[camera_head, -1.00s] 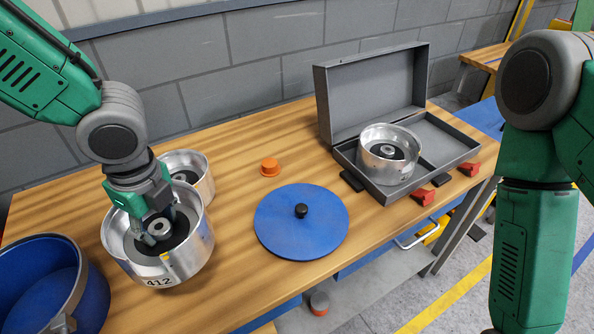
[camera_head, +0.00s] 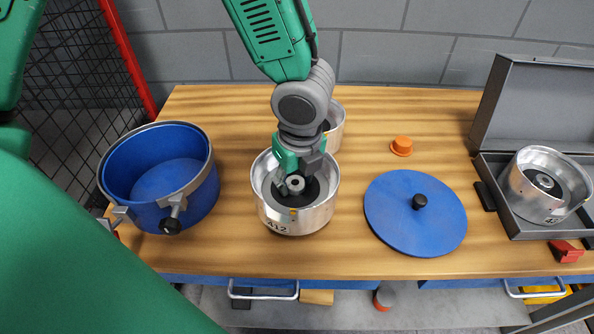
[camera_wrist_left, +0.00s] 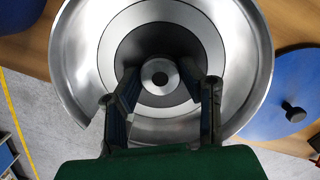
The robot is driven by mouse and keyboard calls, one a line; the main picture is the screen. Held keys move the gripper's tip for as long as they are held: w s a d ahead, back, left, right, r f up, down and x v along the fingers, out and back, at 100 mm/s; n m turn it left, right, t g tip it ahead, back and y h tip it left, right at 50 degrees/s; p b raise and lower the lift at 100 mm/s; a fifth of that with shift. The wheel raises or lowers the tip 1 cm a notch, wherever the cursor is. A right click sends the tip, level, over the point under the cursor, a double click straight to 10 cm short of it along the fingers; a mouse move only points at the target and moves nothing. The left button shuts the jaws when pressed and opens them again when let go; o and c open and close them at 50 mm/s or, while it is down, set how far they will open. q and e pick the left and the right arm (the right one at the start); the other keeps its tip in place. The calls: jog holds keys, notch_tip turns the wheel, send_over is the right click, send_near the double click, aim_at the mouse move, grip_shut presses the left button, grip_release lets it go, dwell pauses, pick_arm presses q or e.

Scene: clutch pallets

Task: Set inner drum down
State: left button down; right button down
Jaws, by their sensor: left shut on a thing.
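A shiny metal drum (camera_head: 315,213) marked 412 is upright near the middle of the table, with a dark centre and a small round hub (camera_head: 295,184). My left gripper (camera_head: 291,186) reaches down inside it and is shut on the hub. In the left wrist view the fingers stand on both sides of the hub (camera_wrist_left: 160,77), inside the bright drum wall (camera_wrist_left: 80,72). I cannot tell whether the drum's underside touches the table. My right gripper is out of view.
A blue pot (camera_head: 117,190) with clamps stands to the left. A second metal drum (camera_head: 336,128) is just behind. A blue lid (camera_head: 386,226) and an orange cap (camera_head: 401,146) lie to the right. An open grey case (camera_head: 513,219) holds another drum (camera_head: 533,207).

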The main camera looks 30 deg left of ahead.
aim_at(294, 183)
pick_arm(q)
jog(key=shift+w+a+f+b, duration=0.1)
jog(key=shift+a+f+b, duration=0.15)
jog(key=shift+f, duration=0.7)
jog(key=shift+a+f+b, duration=0.2)
jog(key=shift+f+b, duration=0.05)
jog(key=shift+f, duration=0.7)
jog(key=shift+d+r, duration=0.1)
jog(key=shift+d, duration=0.05)
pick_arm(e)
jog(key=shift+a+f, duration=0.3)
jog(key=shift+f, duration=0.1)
pick_arm(q)
jog(key=shift+d, duration=0.1)
jog(key=c, duration=1)
grip_release()
jog(key=shift+c, duration=0.2)
jog(key=shift+s, duration=0.2)
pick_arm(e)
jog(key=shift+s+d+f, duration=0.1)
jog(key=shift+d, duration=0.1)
